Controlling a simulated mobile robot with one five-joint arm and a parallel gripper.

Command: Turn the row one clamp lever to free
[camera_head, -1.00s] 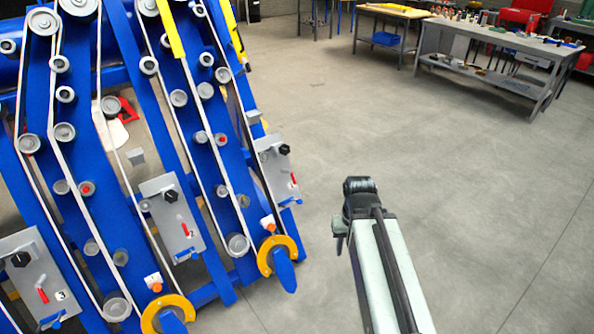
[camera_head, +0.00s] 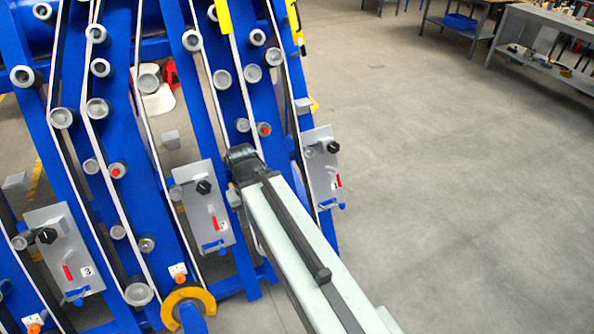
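Three grey panels stand on the blue harvester rows. The right panel (camera_head: 322,150) carries a black knob (camera_head: 333,147), a narrow red lever (camera_head: 338,181) and a blue handle at its lower edge; its number is too small to read. The middle panel (camera_head: 190,174) is marked 2 and has a black knob (camera_head: 204,187) and a red lever (camera_head: 214,223). The left panel (camera_head: 47,216) is marked 3, with a red lever (camera_head: 68,272). I cannot tell which part is the clamp lever. My pale arm reaches up between the middle and right panels; my gripper is not visible.
Rollers and belts cover the sloping blue frames (camera_head: 180,95). A yellow-orange ring (camera_head: 190,294) and an orange knob (camera_head: 178,277) sit low in front of the middle row. Open concrete floor (camera_head: 450,200) lies right; a workbench (camera_head: 545,40) stands at the far right.

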